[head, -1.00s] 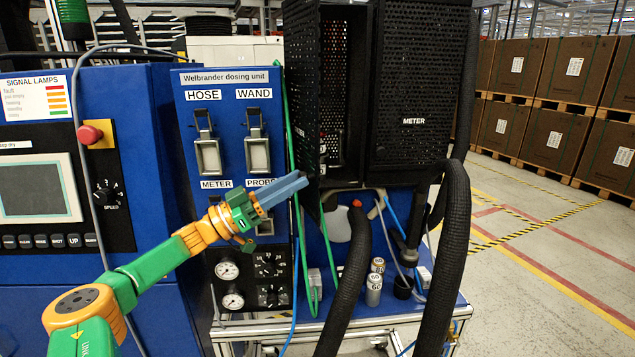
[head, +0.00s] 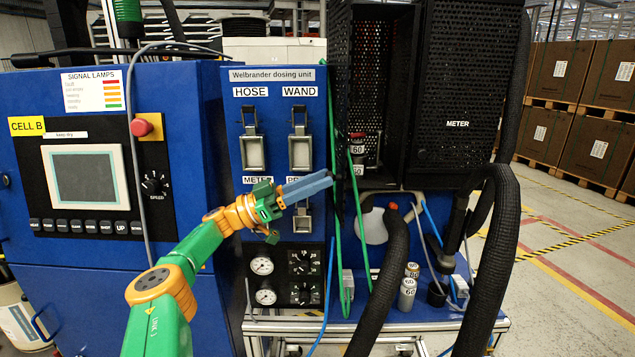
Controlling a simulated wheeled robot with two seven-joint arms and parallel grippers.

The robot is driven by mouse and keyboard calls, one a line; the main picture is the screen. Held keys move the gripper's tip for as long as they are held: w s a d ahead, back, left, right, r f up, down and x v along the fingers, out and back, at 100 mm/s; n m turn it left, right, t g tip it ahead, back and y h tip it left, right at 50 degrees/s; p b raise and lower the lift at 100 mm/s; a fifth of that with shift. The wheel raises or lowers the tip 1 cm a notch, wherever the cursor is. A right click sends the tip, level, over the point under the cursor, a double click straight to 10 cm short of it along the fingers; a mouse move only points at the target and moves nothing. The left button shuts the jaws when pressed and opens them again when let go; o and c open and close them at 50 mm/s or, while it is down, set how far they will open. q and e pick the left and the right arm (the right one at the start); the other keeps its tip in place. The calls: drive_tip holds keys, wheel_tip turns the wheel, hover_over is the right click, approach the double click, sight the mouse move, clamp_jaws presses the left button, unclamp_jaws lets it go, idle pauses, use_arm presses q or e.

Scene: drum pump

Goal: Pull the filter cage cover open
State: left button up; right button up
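The filter cage (head: 335,110) is a tall black perforated box in the upper middle of the head view. Its left part shows an open front, with small bottles labelled 60 (head: 358,155) inside. A black perforated panel marked METER (head: 460,80) stands on the right side of the opening; I cannot tell if it is the swung-out cover. My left gripper (head: 332,179) points right, its blue-grey fingers together, with the tips close to the cage's lower left edge. Contact with the cage is not clear. My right gripper is not in view.
The blue dosing unit (head: 275,140) with hose and wand latches stands behind my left arm. Thick black hoses (head: 482,265) hang before the cage at right. Green hoses (head: 358,230) run beside the cage's left edge. Small canisters (head: 407,293) stand on the cart below. Open floor lies right.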

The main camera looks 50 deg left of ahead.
use_arm(q)
drive_tip(key=shift+o, duration=1.4)
drive_tip(key=b+v, duration=0.4)
drive_tip(key=v, duration=0.3)
drive_tip(key=shift+b, duration=0.35)
drive_tip(key=shift+a, duration=0.1)
